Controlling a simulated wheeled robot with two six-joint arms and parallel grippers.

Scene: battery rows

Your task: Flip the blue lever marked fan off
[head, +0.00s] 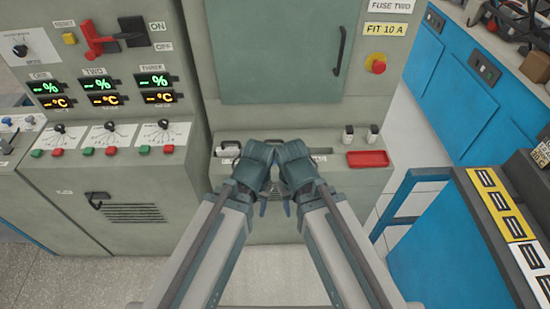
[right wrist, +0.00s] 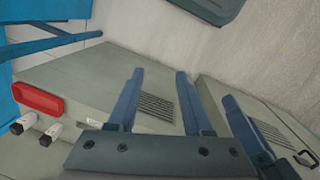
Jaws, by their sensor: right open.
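No lever that I can read as marked fan off shows in either view. At the left edge of the head view a console (head: 14,160) carries small blue-white knobs (head: 29,120) and a dark lever (head: 6,146); their labels are too small to read. My right gripper (right wrist: 160,74) is open and empty, its two dark blue fingers apart above the cabinet floor area. My left gripper (head: 256,165) is beside it in the middle of the head view.
A ledge ahead bears a red tray (head: 367,158) and white-and-black pieces (head: 348,136). A blue-railed stand (head: 430,225) is at right. Floor is free below.

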